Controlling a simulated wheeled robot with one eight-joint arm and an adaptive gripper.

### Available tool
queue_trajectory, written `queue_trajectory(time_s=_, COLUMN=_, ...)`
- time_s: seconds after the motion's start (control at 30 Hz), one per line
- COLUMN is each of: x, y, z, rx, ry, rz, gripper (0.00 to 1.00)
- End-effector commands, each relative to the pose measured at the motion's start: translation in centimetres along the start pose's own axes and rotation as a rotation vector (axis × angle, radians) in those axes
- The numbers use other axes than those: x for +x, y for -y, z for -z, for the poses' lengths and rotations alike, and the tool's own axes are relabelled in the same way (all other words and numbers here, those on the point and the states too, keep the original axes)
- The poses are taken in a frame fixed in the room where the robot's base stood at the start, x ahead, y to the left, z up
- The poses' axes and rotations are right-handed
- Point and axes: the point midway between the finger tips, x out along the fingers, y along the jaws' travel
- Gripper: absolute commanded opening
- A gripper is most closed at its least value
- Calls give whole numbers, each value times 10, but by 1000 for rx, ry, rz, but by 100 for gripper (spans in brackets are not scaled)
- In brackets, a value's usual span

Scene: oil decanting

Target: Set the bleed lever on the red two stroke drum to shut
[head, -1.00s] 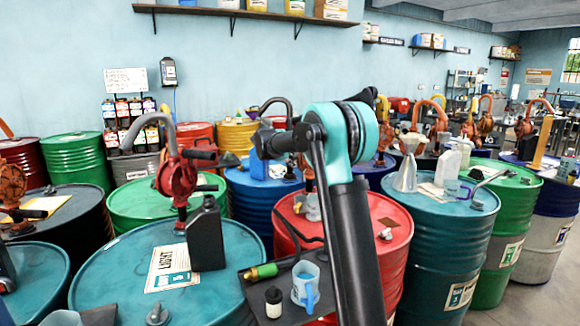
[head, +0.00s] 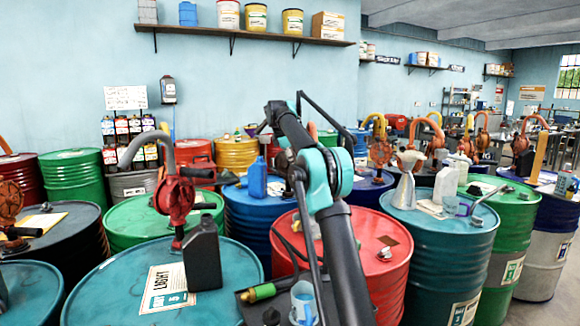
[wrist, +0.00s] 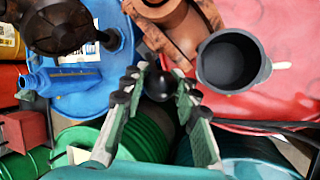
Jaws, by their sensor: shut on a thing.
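The red drum (head: 385,262) stands in the middle of the head view, partly behind my arm. Its red top (wrist: 265,100) fills the right of the wrist view. An orange-brown pump body (wrist: 178,30) shows at the top of the wrist view. My gripper (wrist: 158,80) has its two green-and-black fingers on either side of a round black knob (wrist: 158,86) and is shut on it. The lever's stem and its setting are hidden, and I cannot read any marking. In the head view my gripper is hidden behind my arm.
A dark round cup-like opening (wrist: 230,62) is close to the right finger. A blue jug (wrist: 62,80) stands left of the gripper on a blue drum (head: 250,215). A teal drum (head: 105,290) bearing a black can (head: 203,258) is at the front left. Other drums crowd around.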

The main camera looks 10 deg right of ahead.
Motion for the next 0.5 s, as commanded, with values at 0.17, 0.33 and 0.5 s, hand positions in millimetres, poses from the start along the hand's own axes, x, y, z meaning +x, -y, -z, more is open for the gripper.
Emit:
queue_trajectory(time_s=0.17, x=-1, y=-4, z=-4, rx=0, ry=3, rz=-3, gripper=0)
queue_trajectory(time_s=0.33, x=-2, y=-5, z=-4, rx=0, ry=4, rz=-4, gripper=0)
queue_trajectory(time_s=0.5, x=-2, y=-5, z=-4, rx=-1, ry=4, rz=-4, gripper=0)
